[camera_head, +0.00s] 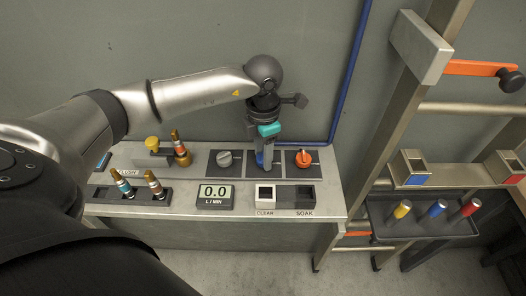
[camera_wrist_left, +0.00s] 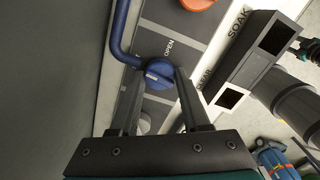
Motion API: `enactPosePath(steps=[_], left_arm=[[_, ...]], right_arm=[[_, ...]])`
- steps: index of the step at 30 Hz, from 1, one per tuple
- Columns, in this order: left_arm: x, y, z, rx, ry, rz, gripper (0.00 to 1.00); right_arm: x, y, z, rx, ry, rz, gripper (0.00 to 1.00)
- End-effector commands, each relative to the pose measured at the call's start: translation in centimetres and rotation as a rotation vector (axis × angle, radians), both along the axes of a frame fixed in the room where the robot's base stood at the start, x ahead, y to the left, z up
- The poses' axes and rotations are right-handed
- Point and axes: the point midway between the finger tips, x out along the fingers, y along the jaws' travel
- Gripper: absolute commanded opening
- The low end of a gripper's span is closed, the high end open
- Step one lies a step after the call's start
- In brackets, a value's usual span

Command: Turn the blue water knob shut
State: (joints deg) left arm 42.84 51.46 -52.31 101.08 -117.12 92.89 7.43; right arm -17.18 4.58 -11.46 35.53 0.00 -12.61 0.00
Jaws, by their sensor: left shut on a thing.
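The blue water knob (camera_wrist_left: 158,74) shows in the wrist view at the end of a blue pipe, beside the printed word OPEN. A pale line crosses its face. My left gripper (camera_wrist_left: 157,84) has one finger on each side of the knob and is shut on it. In the head view, the left gripper (camera_head: 263,158) points down onto the panel from above. It hides most of the knob there, and only a bit of blue shows between the fingers. My right gripper is in neither view.
A grey knob (camera_head: 224,159) and an orange knob (camera_head: 303,158) flank the gripper. A display (camera_head: 215,196) reads 0.0 L/MIN. Hose nozzles (camera_head: 121,183) stand at left. A ladder-like rack (camera_head: 384,130) with a tray stands at right.

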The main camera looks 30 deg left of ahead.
Motion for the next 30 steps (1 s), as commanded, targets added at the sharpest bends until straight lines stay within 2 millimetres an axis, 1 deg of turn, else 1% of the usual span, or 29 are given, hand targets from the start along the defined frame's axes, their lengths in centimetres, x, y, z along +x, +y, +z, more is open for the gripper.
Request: enactPosePath(steps=[4, 10, 25, 26, 30], left_arm=[[0.04, 0.03, 0.11, 0.000, -0.001, 0.071, 0.00], [0.05, 0.03, 0.11, 0.000, -0.001, 0.125, 0.00], [0.07, 0.02, 0.11, 0.000, -0.002, 0.144, 0.00], [0.07, 0.02, 0.11, 0.000, -0.002, 0.144, 0.48], [0.06, 0.02, 0.08, 0.000, -0.001, 0.143, 0.63]], right_arm=[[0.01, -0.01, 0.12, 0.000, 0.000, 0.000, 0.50], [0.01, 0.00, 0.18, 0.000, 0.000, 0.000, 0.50], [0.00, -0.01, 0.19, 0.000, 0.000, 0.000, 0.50], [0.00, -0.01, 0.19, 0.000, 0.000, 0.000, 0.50], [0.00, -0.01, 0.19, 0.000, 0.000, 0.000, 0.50]])
